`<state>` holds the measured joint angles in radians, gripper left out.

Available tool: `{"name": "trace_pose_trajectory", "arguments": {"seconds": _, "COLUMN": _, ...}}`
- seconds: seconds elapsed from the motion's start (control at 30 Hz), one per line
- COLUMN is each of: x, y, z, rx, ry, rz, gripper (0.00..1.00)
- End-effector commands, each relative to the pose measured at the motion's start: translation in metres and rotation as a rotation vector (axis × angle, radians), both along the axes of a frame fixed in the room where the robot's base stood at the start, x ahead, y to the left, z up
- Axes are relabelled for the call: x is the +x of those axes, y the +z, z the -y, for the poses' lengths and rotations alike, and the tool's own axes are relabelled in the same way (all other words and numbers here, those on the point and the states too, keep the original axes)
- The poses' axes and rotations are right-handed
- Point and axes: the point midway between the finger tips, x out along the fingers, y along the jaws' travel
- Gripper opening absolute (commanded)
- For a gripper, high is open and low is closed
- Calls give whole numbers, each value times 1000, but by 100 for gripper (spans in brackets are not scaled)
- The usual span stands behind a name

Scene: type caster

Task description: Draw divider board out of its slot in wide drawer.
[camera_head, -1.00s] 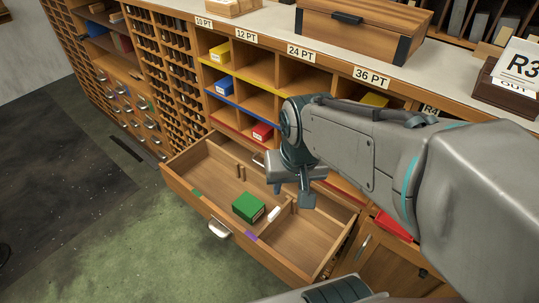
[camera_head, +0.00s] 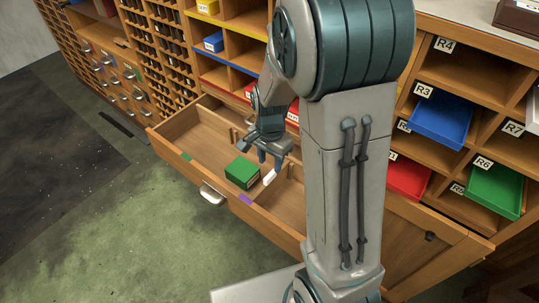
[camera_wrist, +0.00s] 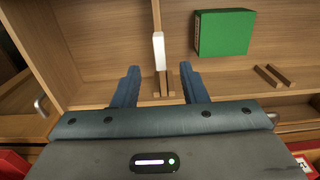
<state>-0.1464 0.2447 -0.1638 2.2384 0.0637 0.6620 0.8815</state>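The wide drawer (camera_head: 172,147) is pulled out of the cabinet. The divider board (camera_wrist: 156,12) stands across it and shows nearly edge-on in the wrist view. A white tab (camera_wrist: 159,50) sits on the board, and it also shows in the head view (camera_head: 269,177). A pair of wooden slot strips (camera_wrist: 163,82) lies at the drawer wall in line with the board. My gripper (camera_wrist: 160,88) is open and empty, with one finger on each side of the board's line. In the head view, my gripper (camera_head: 270,158) is over the drawer, close to the tab. Contact cannot be told.
A green box (camera_wrist: 224,33) lies in the drawer beside the board. Another strip pair (camera_wrist: 275,76) is empty. The drawer's front has a metal handle (camera_head: 212,194). Cabinet compartments with a blue bin (camera_head: 443,120) and a red bin (camera_head: 407,178) stand behind and right.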

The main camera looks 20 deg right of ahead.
Motion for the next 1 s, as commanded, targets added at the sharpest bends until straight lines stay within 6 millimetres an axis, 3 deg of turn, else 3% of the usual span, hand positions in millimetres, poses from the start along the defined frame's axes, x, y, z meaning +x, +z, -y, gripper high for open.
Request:
{"name": "trace_pose_trajectory", "arguments": {"seconds": 0.2, "x": -1, "y": -48, "z": 0, "rx": -1, "ry": 0, "rz": -6, "gripper": 39}}
{"name": "trace_pose_trajectory", "arguments": {"seconds": 0.5, "x": -1, "y": -98, "z": 0, "rx": 0, "ry": 1, "rz": -4, "gripper": 39}}
{"name": "trace_pose_trajectory", "arguments": {"seconds": 0.7, "x": -1, "y": -112, "z": 0, "rx": 1, "ry": 1, "rz": -1, "gripper": 39}}
{"name": "trace_pose_trajectory", "arguments": {"seconds": 1.0, "x": -1, "y": -114, "z": 0, "rx": 1, "ry": 2, "rz": -1, "gripper": 39}}
